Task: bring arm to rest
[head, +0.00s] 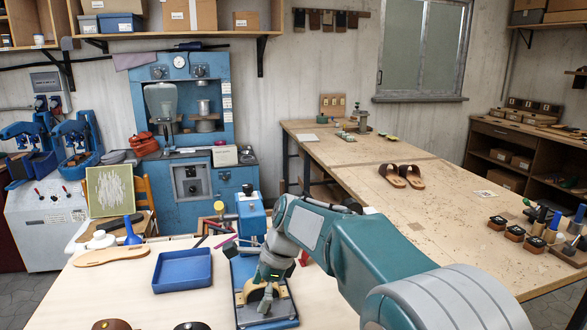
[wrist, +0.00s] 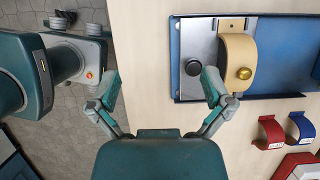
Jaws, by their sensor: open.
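My arm reaches in from the lower right of the head view and bends down over the front table. My gripper (wrist: 162,88) is open in the wrist view, its two fingers wide apart. A tan strap piece (wrist: 237,62) with a brass knob lies on a blue-edged metal plate (wrist: 205,88) beside the right finger. I cannot tell whether that finger touches it. In the head view the wrist hangs over the base of a blue press (head: 251,213), partly hiding it.
A blue tray (head: 182,287), a wooden sole (head: 111,255) and a blue bottle (head: 131,236) are on the front table. Red (wrist: 271,132) and blue (wrist: 299,130) strap pieces lie near the plate. Brown sandals (head: 402,176) lie on the long bench (head: 440,215), largely clear around them.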

